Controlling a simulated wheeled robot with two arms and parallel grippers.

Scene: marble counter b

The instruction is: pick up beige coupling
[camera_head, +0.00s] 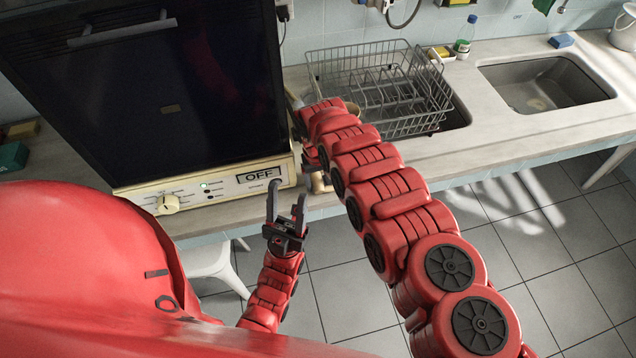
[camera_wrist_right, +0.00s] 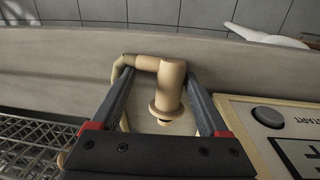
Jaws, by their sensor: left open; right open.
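The beige coupling (camera_wrist_right: 170,90) is a bent pipe piece with a flanged end, lying on the counter in the right wrist view. My right gripper (camera_wrist_right: 158,78) is open, with one finger on each side of the coupling. The bent end reaches over the left finger's tip; whether they touch I cannot tell. In the head view my right arm mostly covers this spot, and only a small beige bit (camera_head: 318,183) shows beside it. My left gripper (camera_head: 287,199) is open and empty, in front of the counter's edge below the oven panel.
A black-fronted oven (camera_head: 170,95) stands left of my right arm, and its panel with a START button (camera_wrist_right: 269,116) is close to the right finger. A wire dish rack (camera_head: 385,90) stands to the right, then a sink (camera_head: 545,85).

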